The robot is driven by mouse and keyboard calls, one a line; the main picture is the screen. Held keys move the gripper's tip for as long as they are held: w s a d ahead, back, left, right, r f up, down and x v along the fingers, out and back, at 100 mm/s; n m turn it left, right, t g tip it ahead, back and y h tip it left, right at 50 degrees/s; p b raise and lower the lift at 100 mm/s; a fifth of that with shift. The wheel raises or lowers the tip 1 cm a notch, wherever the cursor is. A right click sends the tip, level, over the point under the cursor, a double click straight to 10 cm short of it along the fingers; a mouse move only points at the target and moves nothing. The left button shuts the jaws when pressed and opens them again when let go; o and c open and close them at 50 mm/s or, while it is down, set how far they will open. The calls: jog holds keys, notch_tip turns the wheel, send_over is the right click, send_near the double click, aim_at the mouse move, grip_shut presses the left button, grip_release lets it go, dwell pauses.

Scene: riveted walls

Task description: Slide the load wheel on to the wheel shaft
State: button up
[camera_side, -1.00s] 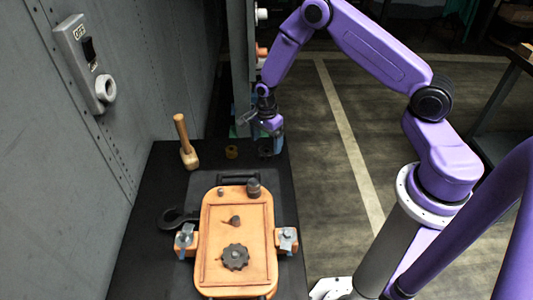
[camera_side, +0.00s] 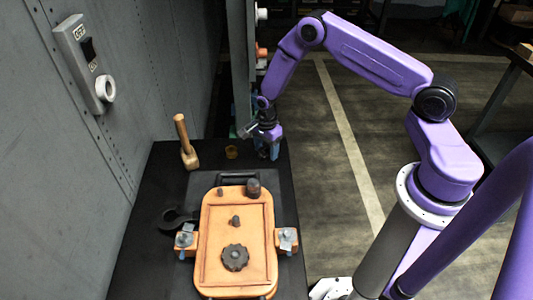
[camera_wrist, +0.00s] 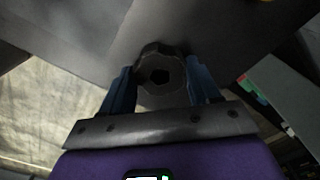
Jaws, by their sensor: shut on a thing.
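My gripper (camera_side: 268,153) is low over the far end of the dark bench, pointing down. In the wrist view its blue fingers (camera_wrist: 160,88) are shut on a dark round wheel with a six-sided hole (camera_wrist: 160,93), which I take for the load wheel. In the side view the wheel is mostly hidden by the fingers, and I cannot tell whether it touches the bench. The orange panel (camera_side: 210,230) lies nearer the camera. A short stub (camera_side: 235,221) stands near its middle, perhaps the wheel shaft. A dark toothed wheel (camera_side: 235,258) sits below the stub.
A dark cylinder (camera_side: 253,187) stands at the panel's far right corner. Clamps (camera_side: 186,240) (camera_side: 287,240) flank the panel. A mallet (camera_side: 186,143), a brass ring (camera_side: 232,152) and a dark spanner (camera_side: 176,218) are on the bench. The riveted wall (camera_side: 75,190) rises at left.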

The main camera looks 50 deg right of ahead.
jog(key=shift+r, duration=0.15)
jog(key=shift+r, duration=0.45)
notch_tip(320, 180, up, 2)
jog(key=shift+r, duration=0.15)
jog(key=s+r, duration=0.9)
jog(key=s, duration=0.5)
jog(key=shift+a+r, duration=0.3)
jog(key=shift+a, duration=0.1)
